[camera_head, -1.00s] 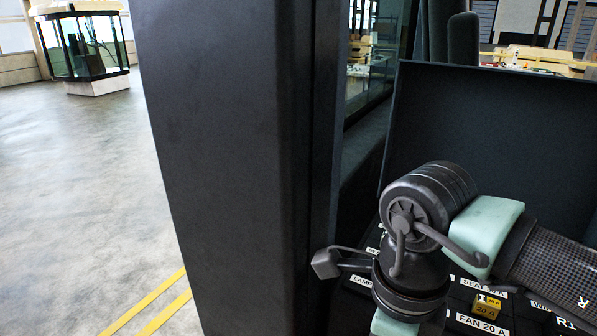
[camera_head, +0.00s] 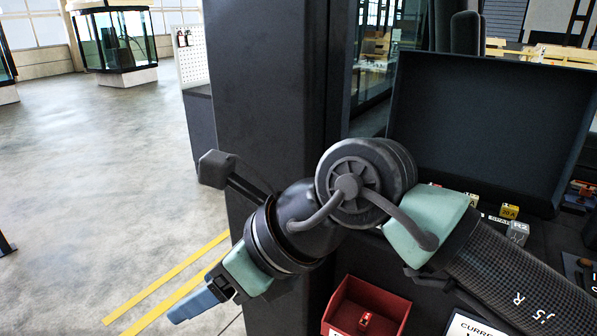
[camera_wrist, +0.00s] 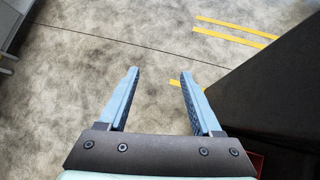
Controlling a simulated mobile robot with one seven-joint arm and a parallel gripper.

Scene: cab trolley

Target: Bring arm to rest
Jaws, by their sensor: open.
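My arm reaches in from the right in the head view, bent at a dark joint. My gripper (camera_head: 203,299) hangs at its lower left end, out over the floor beside the dark pillar. In the wrist view my gripper (camera_wrist: 158,100) shows two blue fingers set wide apart. Nothing is between them; only bare grey floor shows beyond.
A dark pillar (camera_head: 258,90) stands close behind my arm. A red bin (camera_head: 398,310) with a small red piece (camera_head: 366,321) sits below my arm. An open dark lid (camera_head: 480,130) stands behind yellow and grey fuses (camera_head: 509,211). The floor (camera_head: 90,190) at left is clear.

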